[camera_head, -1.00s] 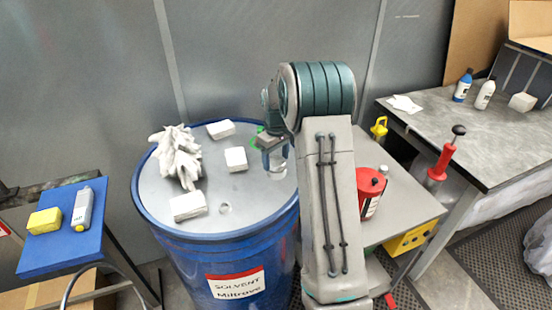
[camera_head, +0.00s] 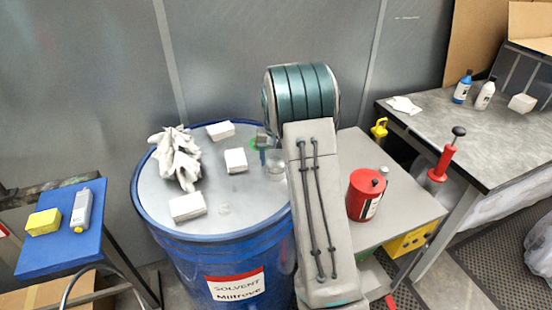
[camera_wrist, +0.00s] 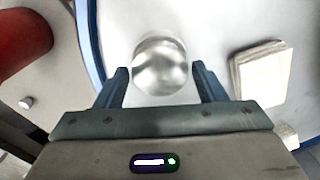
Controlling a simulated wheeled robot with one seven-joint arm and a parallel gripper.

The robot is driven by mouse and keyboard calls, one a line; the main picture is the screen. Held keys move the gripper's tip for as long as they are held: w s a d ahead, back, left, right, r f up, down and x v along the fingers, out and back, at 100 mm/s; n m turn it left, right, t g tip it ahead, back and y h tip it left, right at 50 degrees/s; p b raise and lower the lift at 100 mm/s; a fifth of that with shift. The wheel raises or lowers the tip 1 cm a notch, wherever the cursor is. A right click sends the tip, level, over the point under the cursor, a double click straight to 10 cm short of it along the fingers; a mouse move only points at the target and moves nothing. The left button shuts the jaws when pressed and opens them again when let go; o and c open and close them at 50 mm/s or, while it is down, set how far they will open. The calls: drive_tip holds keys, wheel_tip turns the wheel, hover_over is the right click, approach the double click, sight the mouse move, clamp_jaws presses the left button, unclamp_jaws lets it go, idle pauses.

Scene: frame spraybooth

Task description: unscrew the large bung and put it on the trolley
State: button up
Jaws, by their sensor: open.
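The large bung (camera_wrist: 160,66) is a round, shiny metal cap on the drum's pale lid (camera_wrist: 200,22). In the wrist view it lies between the fingertips of my open gripper (camera_wrist: 159,72), with the fingers on either side and no clear contact. In the head view the bung (camera_head: 277,162) is at the lid's right side, partly hidden by my arm. My gripper (camera_head: 262,153) is mostly hidden there. The blue drum (camera_head: 190,262) stands left of the trolley (camera_head: 405,205), which has a flat grey top.
The trolley carries a red can (camera_head: 365,197) and a small capped item. White blocks (camera_head: 187,207) and a crumpled rag (camera_head: 176,160) lie on the lid. A smaller fitting (camera_head: 223,208) is near its front. A workbench (camera_head: 450,130) stands right; the trolley's front right top is clear.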

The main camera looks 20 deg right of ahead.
drive_tip(key=c, duration=0.6)
drive_tip(key=shift+n, duration=0.6)
drive_tip(key=shift+c, duration=0.2)
drive_tip(key=shift+r, duration=0.1)
drive_tip(key=shift+r+p, duration=1.25)
drive_tip(key=shift+r, duration=0.75)
